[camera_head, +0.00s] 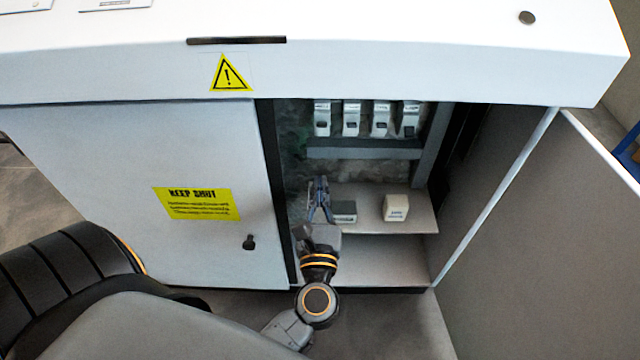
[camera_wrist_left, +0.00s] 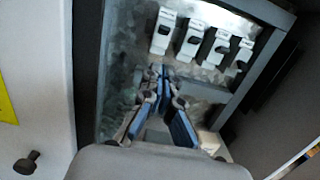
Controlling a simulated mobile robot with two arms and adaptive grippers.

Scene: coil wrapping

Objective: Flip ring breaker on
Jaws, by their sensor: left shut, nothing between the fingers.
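A row of several white breakers (camera_head: 351,118) hangs on a rail in the upper part of the open cabinet. Each has a dark switch area; I cannot read which is the ring breaker or how each lever is set. The row also shows in the left wrist view (camera_wrist_left: 193,40), ahead of the fingers. My left gripper (camera_head: 320,182) is inside the cabinet, below and left of the row. Its fingers are shut with nothing between them and are apart from the breakers. In the left wrist view the fingertips (camera_wrist_left: 160,72) point up toward the leftmost breakers. My right gripper is out of view.
A grey bar (camera_head: 362,153) runs below the breakers. A shelf (camera_head: 415,220) holds a white box (camera_head: 396,208) and a grey block (camera_head: 344,211). The closed left door (camera_head: 150,150) and open right door (camera_head: 550,230) flank the opening.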

